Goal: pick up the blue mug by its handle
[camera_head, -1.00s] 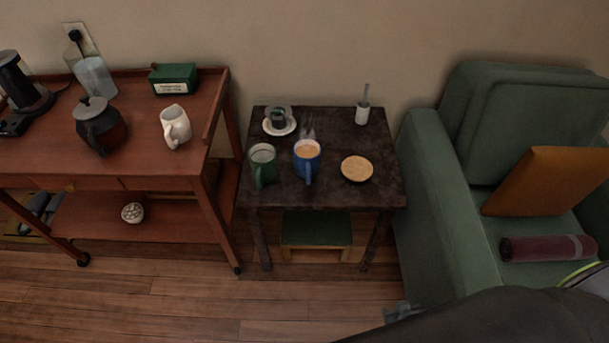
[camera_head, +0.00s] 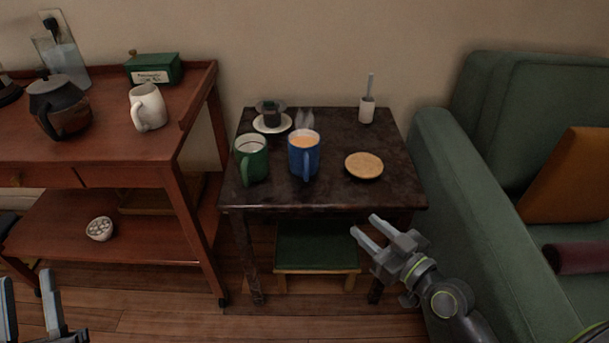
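The blue mug (camera_head: 304,154) stands upright on the small dark table (camera_head: 330,190), filled with a light brown drink, with steam above it. Its handle faces the front of the table, toward me. My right gripper (camera_head: 366,233) is open and empty, in front of the table and to the right of the mug, apart from it. My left gripper (camera_head: 28,300) is at the lower left corner, its two fingers apart and nothing seen between them; it is far from the mug and partly cut off by the frame.
A green mug (camera_head: 251,159) stands close left of the blue mug. A cork coaster (camera_head: 364,166) lies to its right. A wooden cart (camera_head: 110,145) is left, a green armchair (camera_head: 450,165) right, a low stool (camera_head: 317,247) under the table.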

